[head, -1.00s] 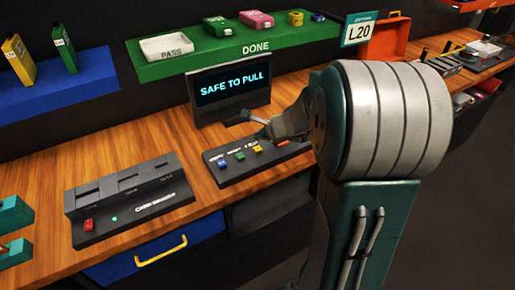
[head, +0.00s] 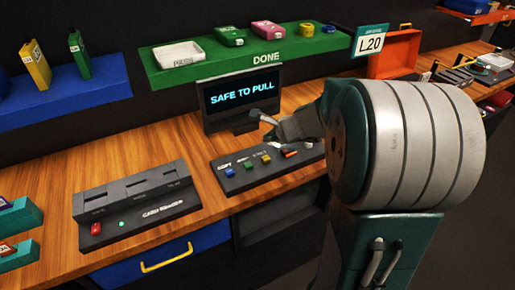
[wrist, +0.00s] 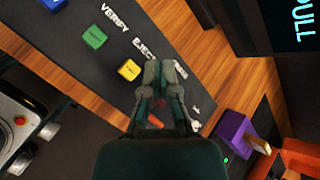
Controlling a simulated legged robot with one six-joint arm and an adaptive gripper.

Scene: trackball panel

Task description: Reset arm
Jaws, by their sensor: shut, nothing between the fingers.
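My gripper (head: 259,117) is shut and empty. In the head view it hangs above the back edge of the button panel, in front of the screen. In the wrist view my gripper (wrist: 165,70) points over the button panel (wrist: 80,55), its tips beside the yellow button (wrist: 129,70). The green button (wrist: 94,38) and blue button (wrist: 53,4) lie further along the panel. An orange-red control (wrist: 155,121) shows partly between my fingers. The screen (head: 241,97) reads "SAFE TO PULL".
A dark card reader block (head: 135,205) with slots stands left on the wooden counter (head: 120,150). The green DONE shelf (head: 210,62) holds a white tray (head: 178,54) and several coloured items. A blue shelf (head: 65,106) is at left. An orange bin (head: 395,55) stands behind my arm.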

